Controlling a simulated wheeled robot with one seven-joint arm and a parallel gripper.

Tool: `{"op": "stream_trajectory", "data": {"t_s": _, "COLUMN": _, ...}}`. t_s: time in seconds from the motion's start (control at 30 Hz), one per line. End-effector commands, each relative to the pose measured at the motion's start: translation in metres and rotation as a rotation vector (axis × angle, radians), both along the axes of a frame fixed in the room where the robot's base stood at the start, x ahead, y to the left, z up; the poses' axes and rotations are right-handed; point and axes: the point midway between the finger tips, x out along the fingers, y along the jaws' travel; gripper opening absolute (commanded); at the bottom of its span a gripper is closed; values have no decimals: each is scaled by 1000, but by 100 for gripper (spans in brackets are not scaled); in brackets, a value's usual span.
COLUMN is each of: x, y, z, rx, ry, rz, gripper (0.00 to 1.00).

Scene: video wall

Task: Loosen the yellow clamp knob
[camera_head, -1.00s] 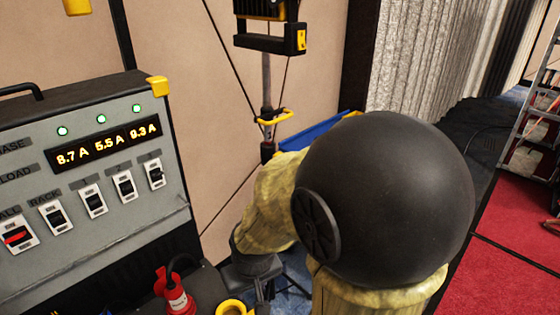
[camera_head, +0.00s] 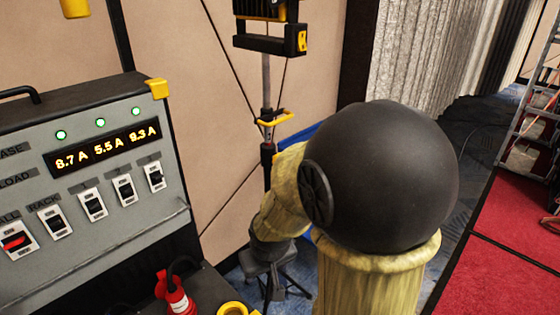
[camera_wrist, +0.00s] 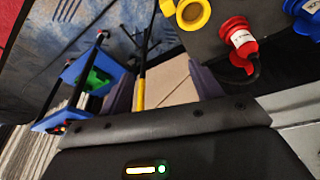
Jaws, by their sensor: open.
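A yellow bar-shaped handle (camera_head: 275,118), which looks like the clamp knob, sits on the upright pole (camera_head: 266,85) of a stand in the head view. In the wrist view a yellow piece (camera_wrist: 140,93) shows on a dark pole between my fingers; I cannot tell if it is the same part. My gripper (camera_wrist: 163,85) is open, with one finger on each side of that yellow piece and no visible contact. In the head view my large dark arm joint and yellowish sleeve fill the right of centre, and my fingertips cannot be made out.
A grey power panel (camera_head: 100,185) with switches and a lit display stands at the left. A red connector (camera_head: 175,295) and a yellow ring (camera_head: 232,308) lie below it; they also show in the wrist view. A blue tray (camera_wrist: 85,65) holds something green. A ladder (camera_head: 530,120) stands right.

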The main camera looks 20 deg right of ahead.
Motion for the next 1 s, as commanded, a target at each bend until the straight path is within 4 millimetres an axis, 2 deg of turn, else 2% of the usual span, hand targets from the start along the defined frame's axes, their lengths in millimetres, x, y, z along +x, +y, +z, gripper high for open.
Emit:
{"op": "stream_trajectory", "data": {"t_s": 0.2, "x": 89, "y": -62, "z": 8, "rx": -42, "ry": -201, "rz": 27, "gripper": 64}}
{"op": "stream_trajectory", "data": {"t_s": 0.3, "x": 126, "y": -90, "z": 8, "rx": -25, "ry": -313, "rz": 52, "gripper": 64}}
{"op": "stream_trajectory", "data": {"t_s": 0.5, "x": 179, "y": -141, "z": 8, "rx": 71, "ry": -549, "rz": 102, "gripper": 64}}
{"op": "stream_trajectory", "data": {"t_s": 0.6, "x": 193, "y": -166, "z": 11, "rx": 144, "ry": -677, "rz": 120, "gripper": 64}}
{"op": "stream_trajectory", "data": {"t_s": 0.73, "x": 198, "y": -198, "z": 19, "rx": 255, "ry": -855, "rz": 133, "gripper": 64}}
{"op": "stream_trajectory", "data": {"t_s": 0.9, "x": 183, "y": -235, "z": 33, "rx": 393, "ry": -1077, "rz": 146, "gripper": 64}}
{"op": "stream_trajectory", "data": {"t_s": 1.0, "x": 173, "y": -247, "z": 40, "rx": 445, "ry": -1159, "rz": 153, "gripper": 64}}
